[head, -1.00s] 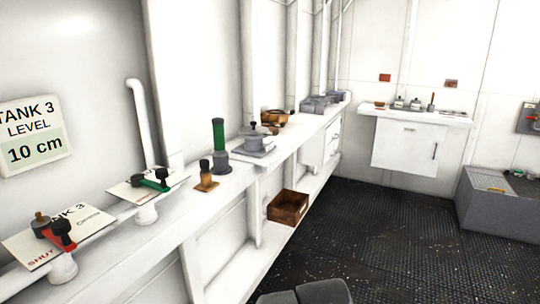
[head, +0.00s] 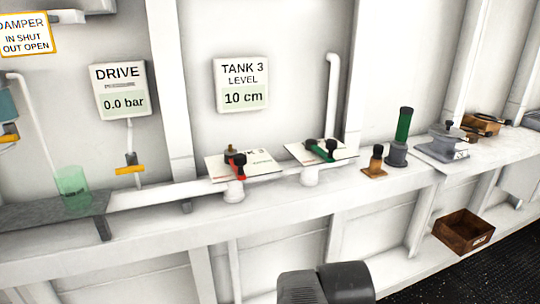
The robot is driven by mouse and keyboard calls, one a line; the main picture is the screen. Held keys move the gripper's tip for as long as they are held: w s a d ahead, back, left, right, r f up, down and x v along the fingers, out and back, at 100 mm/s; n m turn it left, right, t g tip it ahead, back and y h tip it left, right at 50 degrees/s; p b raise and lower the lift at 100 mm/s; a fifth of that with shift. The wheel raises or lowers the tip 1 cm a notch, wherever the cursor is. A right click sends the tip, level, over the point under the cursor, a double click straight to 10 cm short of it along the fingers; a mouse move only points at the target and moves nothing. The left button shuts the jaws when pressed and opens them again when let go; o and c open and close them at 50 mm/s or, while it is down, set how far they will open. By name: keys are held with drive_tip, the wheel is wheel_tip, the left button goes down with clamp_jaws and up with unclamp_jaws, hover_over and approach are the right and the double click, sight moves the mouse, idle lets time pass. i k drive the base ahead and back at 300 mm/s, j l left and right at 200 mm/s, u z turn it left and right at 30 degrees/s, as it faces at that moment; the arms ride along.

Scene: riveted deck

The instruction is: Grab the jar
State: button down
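A translucent green jar (head: 72,188) stands upright at the left end of the bench, on a dark grey shelf (head: 28,216). It looks empty, and its mouth is open at the top. Grey rounded parts of my own arm show at the bottom centre of the head view, well to the right of the jar and apart from it. My gripper's fingers do not show in this view.
A wooden crate (head: 463,232) sits low at right.

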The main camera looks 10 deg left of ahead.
sight(71, 181)
drive_tip(key=u, duration=1.75)
